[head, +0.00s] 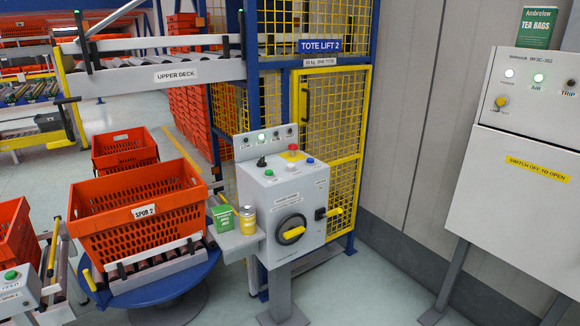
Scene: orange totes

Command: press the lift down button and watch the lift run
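The lift's grey control box (285,200) stands on a post in the middle. The front has a black rotary switch with a yellow handle (293,232). Behind stands the yellow mesh cage (335,130) signed TOTE LIFT 2 (321,46). My gripper is not in view.
An orange SPUR 2 tote (145,211) sits on a roller turntable (165,280) to the left. A green tin (222,216) and a yellow can (247,220) stand on a shelf beside the box. A grey cabinet (520,170) stands right. Floor (375,295) at front right is clear.

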